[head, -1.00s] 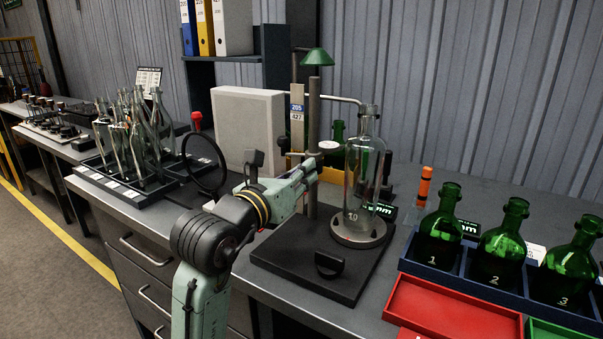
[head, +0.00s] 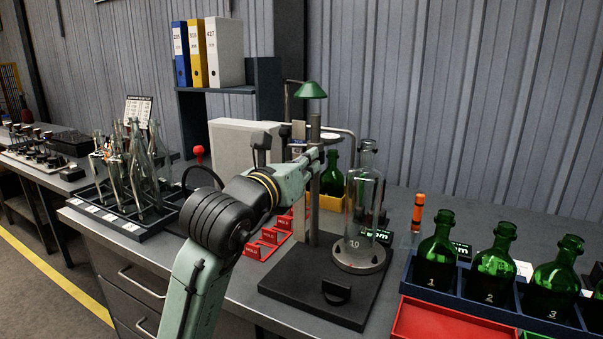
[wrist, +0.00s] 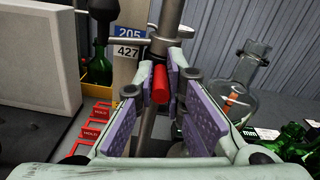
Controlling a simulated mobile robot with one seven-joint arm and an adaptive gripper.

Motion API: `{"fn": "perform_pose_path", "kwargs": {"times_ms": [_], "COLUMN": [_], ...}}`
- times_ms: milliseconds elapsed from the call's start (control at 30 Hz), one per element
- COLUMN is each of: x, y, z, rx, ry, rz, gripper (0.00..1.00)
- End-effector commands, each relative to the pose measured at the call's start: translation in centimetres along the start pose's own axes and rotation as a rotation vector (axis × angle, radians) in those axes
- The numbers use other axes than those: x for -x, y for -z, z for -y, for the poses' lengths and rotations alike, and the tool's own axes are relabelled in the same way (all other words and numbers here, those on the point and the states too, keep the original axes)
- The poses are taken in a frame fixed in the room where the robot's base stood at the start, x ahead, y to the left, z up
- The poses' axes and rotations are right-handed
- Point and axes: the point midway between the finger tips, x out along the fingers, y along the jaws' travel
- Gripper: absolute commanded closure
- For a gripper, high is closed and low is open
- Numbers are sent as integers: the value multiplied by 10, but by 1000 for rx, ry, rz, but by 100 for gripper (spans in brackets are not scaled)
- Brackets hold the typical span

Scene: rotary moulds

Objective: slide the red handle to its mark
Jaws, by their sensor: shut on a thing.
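The red handle (wrist: 160,84) shows in the wrist view in front of the grey upright post (wrist: 168,22), between the pads of my gripper (wrist: 162,84). My gripper is shut on it. In the head view my gripper (head: 310,162) is at the post (head: 314,190), and its own links hide the handle. I cannot tell which is the mark. A pale disc (head: 330,136) on a side arm sits near handle height.
A clear glass flask (head: 362,205) stands on the dark base (head: 310,290), right of the post. Red HOLD trays (head: 268,242) lie to the left. Green bottles (head: 437,255) in a blue rack stand at right. A pale block (head: 233,142) stands behind left.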

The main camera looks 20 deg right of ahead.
Motion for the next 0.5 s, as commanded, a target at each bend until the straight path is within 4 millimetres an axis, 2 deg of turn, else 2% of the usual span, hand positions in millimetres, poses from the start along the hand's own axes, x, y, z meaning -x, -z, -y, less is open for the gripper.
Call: {"fn": "perform_pose_path", "kwargs": {"times_ms": [200,233,500], "x": [-2,-2,-2], "y": [3,3,4], "z": [0,1,0], "rx": [3,3,3], "ry": [3,3,3], "rz": [-6,-6,-7], "gripper": [100,88,70]}}
